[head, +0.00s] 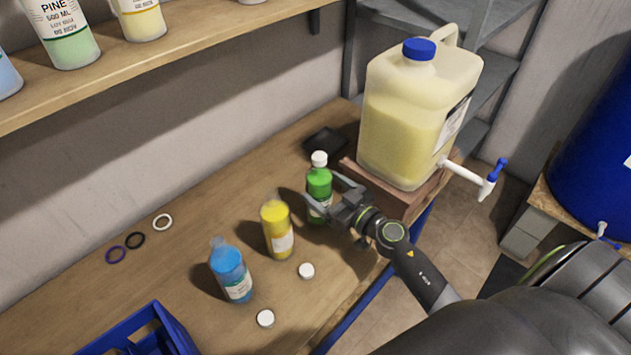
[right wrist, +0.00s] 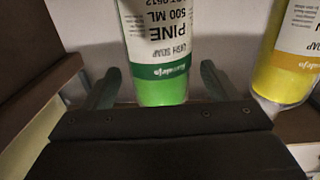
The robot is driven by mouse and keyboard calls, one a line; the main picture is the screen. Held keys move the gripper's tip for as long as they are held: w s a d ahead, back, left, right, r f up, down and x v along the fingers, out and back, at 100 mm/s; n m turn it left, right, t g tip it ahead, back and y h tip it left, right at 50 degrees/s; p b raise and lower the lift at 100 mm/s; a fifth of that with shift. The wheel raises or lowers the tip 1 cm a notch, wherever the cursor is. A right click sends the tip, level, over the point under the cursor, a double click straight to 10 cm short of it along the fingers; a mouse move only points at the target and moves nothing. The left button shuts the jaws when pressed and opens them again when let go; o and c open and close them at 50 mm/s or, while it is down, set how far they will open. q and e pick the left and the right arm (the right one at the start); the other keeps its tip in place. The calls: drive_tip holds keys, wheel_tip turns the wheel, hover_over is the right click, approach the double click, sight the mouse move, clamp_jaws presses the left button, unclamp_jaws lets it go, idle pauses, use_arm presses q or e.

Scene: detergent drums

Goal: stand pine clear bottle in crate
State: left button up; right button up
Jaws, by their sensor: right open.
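The pine bottle (head: 319,184) is green with a white cap and a label low on its side. My right gripper (head: 322,191) is open at the bottle, one finger on each side. In the right wrist view the pine bottle (right wrist: 163,90) shows its PINE label upside down between the spread fingers; I cannot tell whether either finger touches it. The blue crate (head: 178,330) is at the bottom left, mostly cut off, with dividers inside. My left gripper is not in view.
A yellow bottle (head: 277,230) and a blue bottle (head: 232,272) stand left of the pine bottle. A large jug (head: 405,125) with a tap stands on a block (head: 392,193) behind.

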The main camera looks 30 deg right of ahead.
sight(329, 193)
drive_tip(key=b+v, duration=0.1)
drive_tip(key=v, duration=0.5)
drive_tip(key=shift+s+d+f, duration=0.1)
drive_tip(key=shift+s, duration=0.15)
drive_tip(key=shift+s+d, duration=0.15)
drive_tip(key=shift+s, duration=0.5)
drive_tip(key=shift+s, duration=0.1)
